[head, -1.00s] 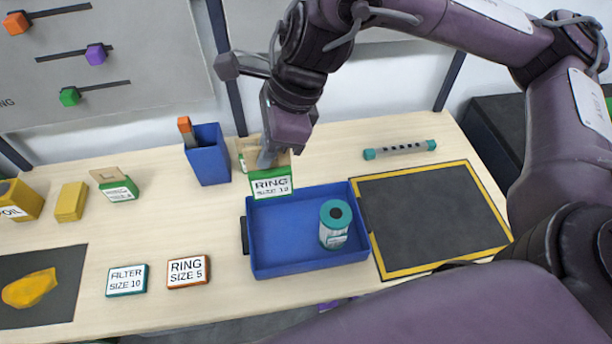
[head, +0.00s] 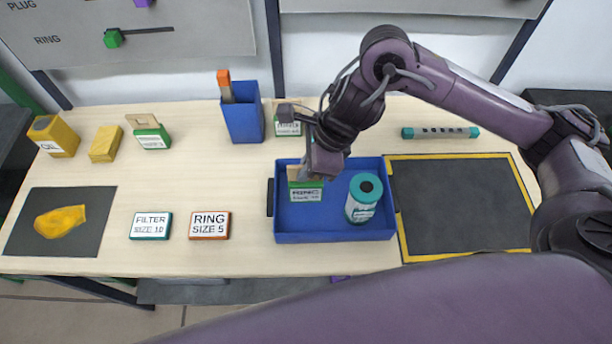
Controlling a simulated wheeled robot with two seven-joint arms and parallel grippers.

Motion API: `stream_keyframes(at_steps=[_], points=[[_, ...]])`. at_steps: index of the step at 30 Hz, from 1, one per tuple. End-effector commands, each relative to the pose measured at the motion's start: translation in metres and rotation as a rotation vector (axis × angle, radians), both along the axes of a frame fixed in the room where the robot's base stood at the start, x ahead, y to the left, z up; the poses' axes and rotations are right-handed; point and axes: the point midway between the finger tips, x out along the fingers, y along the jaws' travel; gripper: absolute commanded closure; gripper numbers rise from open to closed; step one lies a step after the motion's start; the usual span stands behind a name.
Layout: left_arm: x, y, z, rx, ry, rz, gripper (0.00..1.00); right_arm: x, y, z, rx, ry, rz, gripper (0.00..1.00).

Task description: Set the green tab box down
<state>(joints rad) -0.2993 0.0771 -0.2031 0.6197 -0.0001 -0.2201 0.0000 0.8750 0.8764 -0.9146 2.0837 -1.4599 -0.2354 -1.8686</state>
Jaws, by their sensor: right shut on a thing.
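The green tab box (head: 306,194), with a white RING label and a cardboard tab on top, is at the left side of the blue tray (head: 292,237), within its walls. I cannot tell whether its base touches the tray floor. My right gripper (head: 307,172) is shut on the box's tab from above; the fingertips are partly hidden. A white and teal cylinder (head: 362,206) stands in the tray to the right of the box. My left gripper is not in view.
A green-and-white box (head: 288,122) stands behind the tray, and another (head: 150,134) at the back left. A blue bin (head: 243,122) stands behind. FILTER (head: 151,226) and RING (head: 210,226) plates lie left of the tray. A yellow-edged dark mat (head: 460,205) is at right.

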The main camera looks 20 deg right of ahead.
Motion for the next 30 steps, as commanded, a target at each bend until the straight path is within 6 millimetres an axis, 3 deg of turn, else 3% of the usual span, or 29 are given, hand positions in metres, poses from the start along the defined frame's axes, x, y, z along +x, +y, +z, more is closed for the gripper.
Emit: stream_keyframes(at_steps=[8, 21, 22, 27, 30], points=[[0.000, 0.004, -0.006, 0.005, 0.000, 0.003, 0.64, -0.001, 0.001, -0.033, 0.001, 0.005, -0.001, 1.00], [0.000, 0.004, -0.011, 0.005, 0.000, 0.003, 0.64, 0.000, 0.000, -0.039, -0.001, 0.001, 0.000, 1.00], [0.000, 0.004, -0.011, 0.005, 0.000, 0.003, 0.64, 0.000, 0.000, -0.039, -0.001, 0.002, -0.001, 0.92], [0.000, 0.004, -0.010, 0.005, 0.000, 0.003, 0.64, -0.001, 0.000, -0.038, 0.000, 0.002, 0.000, 0.72], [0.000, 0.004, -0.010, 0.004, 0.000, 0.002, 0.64, -0.001, 0.000, -0.037, 0.000, 0.002, 0.000, 0.72]])
